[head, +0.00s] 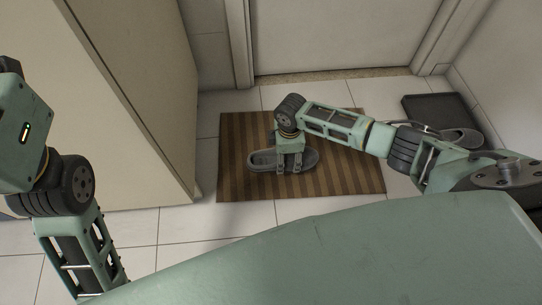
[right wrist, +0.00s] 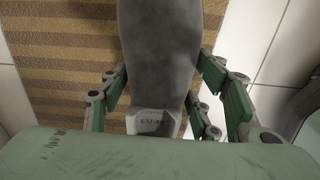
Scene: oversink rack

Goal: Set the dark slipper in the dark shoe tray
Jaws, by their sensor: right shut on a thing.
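A dark grey slipper (head: 262,160) lies over the striped doormat in the head view, its length running left to right. My right gripper (head: 290,168) is shut on it from above, around its right half. In the right wrist view, the fingers stand on both sides of the slipper (right wrist: 160,60), and its pale size label shows at the near end. I cannot tell whether it touches the mat. The dark shoe tray (head: 435,107) lies on the floor at the right. A second grey slipper (head: 466,137) shows at the tray's near part, partly hidden by my right arm. My left gripper is out of view.
The brown striped doormat (head: 235,135) lies on white floor tiles before a closed door (head: 335,35). A tall beige cabinet (head: 130,90) stands at the left, and a wall rises at the right beyond the tray. Bare tiles lie between mat and tray.

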